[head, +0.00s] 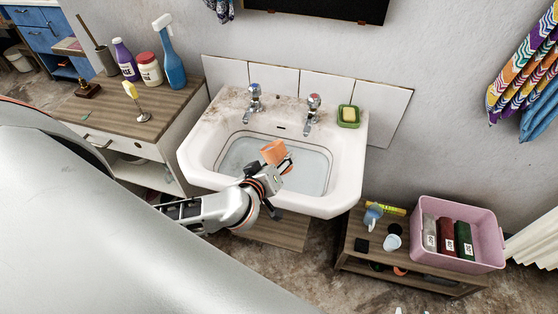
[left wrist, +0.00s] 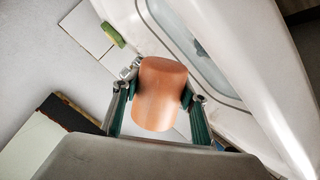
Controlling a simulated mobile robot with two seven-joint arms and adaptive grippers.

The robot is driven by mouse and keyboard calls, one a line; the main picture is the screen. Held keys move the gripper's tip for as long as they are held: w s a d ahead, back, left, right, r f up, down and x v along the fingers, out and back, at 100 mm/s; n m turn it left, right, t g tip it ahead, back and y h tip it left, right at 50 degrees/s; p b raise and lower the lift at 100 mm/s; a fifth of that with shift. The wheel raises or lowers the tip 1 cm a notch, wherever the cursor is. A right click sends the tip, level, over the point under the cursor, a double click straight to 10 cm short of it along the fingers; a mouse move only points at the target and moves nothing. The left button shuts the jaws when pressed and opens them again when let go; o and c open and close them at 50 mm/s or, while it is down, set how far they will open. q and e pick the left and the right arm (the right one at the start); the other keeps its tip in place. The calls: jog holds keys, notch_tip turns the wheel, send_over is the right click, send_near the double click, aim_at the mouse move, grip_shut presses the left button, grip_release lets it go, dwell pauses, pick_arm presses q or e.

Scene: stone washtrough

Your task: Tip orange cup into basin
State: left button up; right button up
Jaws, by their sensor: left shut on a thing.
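The orange cup (head: 273,152) is held by my left gripper (head: 283,161) over the white basin (head: 350,150) in the head view. The cup looks tilted. In the left wrist view the orange cup (left wrist: 160,93) sits between the two fingers of my left gripper (left wrist: 157,98), with a finger against each side. The cup's opening and contents cannot be made out. The basin (left wrist: 240,70) fills the right of the left wrist view. My right gripper is not in view.
Two taps (head: 313,108) and a green soap dish (head: 348,118) stand on the basin's back ledge. A wooden-topped cabinet (head: 130,105) with bottles is at left. A low shelf (head: 362,254) with a pink crate (head: 480,215) is at right.

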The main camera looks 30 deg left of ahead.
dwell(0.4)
pick_arm(q)
jog(key=shift+w+a+n+g+h, duration=0.15)
jog(key=shift+n+g+h, duration=0.25)
jog(key=shift+n+h, duration=0.2)
dwell(0.7)
jog(key=shift+a+h, duration=0.1)
jog(key=shift+h, duration=0.2)
jog(key=shift+f+n+g+h, duration=0.1)
jog(key=shift+n+g+h, duration=0.2)
jog(key=shift+n, duration=0.3)
jog(key=shift+a, duration=0.1)
dwell(0.4)
jog(key=shift+f+n+g+h, duration=0.15)
jog(key=shift+n+g+h, duration=0.15)
jog(key=shift+n+h, duration=0.3)
jog(key=shift+a, duration=0.1)
dwell(0.6)
